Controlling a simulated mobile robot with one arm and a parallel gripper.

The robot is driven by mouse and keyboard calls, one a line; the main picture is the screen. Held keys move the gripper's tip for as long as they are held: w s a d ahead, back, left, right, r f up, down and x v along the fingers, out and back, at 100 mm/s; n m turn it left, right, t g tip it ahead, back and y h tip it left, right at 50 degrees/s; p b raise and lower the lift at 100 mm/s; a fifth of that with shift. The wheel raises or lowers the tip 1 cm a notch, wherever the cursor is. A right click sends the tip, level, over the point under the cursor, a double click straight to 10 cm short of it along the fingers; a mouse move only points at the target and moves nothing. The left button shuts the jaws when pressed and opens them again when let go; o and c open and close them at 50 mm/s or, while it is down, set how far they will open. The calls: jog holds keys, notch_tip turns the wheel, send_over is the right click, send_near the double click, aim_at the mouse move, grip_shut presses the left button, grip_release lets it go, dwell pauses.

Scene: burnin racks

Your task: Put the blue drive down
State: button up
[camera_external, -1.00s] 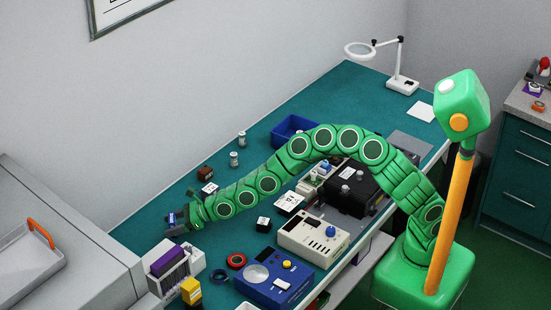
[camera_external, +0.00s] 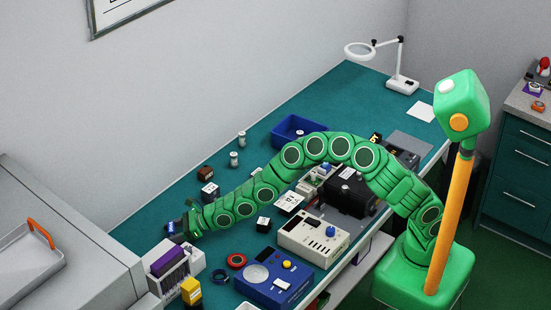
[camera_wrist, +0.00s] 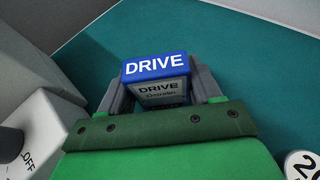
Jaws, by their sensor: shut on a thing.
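The blue drive (camera_wrist: 155,67) has a blue top edge marked DRIVE and a pale label below it. My gripper (camera_wrist: 158,92) is shut on it, with a grey finger at each side. In the external view my gripper (camera_external: 181,227) is low over the far left part of the teal bench (camera_external: 130,233), and the drive shows only as a small dark blue shape at its tip. I cannot tell whether the drive touches the bench.
A white rack (camera_external: 180,277) with a purple unit (camera_external: 167,260) stands just in front of my gripper. A grey cabinet (camera_external: 90,260) borders the bench at left. A blue instrument (camera_external: 272,284) and a beige one (camera_external: 312,240) stand nearer. Bare bench lies beyond the drive.

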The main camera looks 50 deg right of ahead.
jog(key=o, duration=1.1)
jog(key=shift+f, duration=0.1)
jog(key=shift+r, duration=0.25)
jog(key=shift+s+d+r, duration=0.2)
jog(key=shift+s+d, duration=0.05)
jog(key=shift+d, duration=0.2)
jog(key=shift+v, duration=5.4)
jog(key=shift+s+a, duration=0.1)
jog(key=shift+s, duration=0.05)
